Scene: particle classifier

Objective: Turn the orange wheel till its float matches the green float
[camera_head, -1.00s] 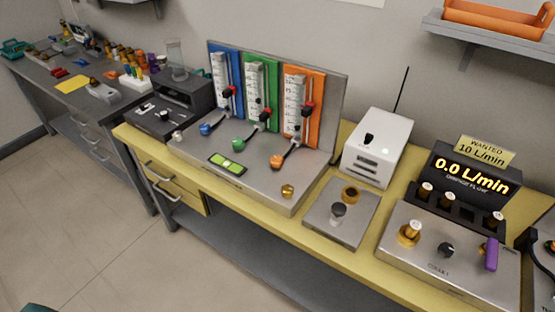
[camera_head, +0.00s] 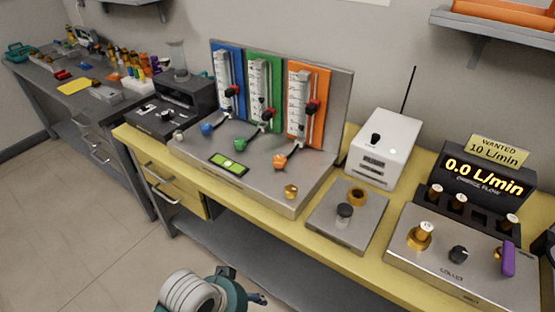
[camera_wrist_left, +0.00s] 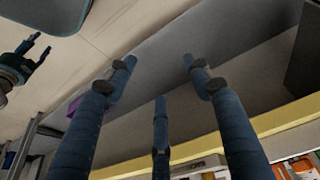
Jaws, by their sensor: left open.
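The orange wheel (camera_head: 279,160) is a small knob on a dark stem at the foot of the orange panel (camera_head: 320,82). The green wheel (camera_head: 240,144) and blue wheel (camera_head: 208,128) sit to its left, below the green panel (camera_head: 277,70) and blue panel. Each panel has a scaled tube and a red-and-black part; the floats are too small to tell apart or compare. My left gripper (camera_head: 252,294) is low at the bottom edge, well below the bench and touching no wheel. Its three fingers (camera_wrist_left: 160,80) are spread and empty. Another gripper, probably my right (camera_wrist_left: 38,48), shows partly at the left wrist view's edge.
The panels stand on a grey metal base with a lit green level (camera_head: 229,165), on a yellow bench (camera_head: 284,217). A white box (camera_head: 381,146) and a flow display (camera_head: 489,175) stand to the right. A grey lower shelf juts under the bench. The floor at left is clear.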

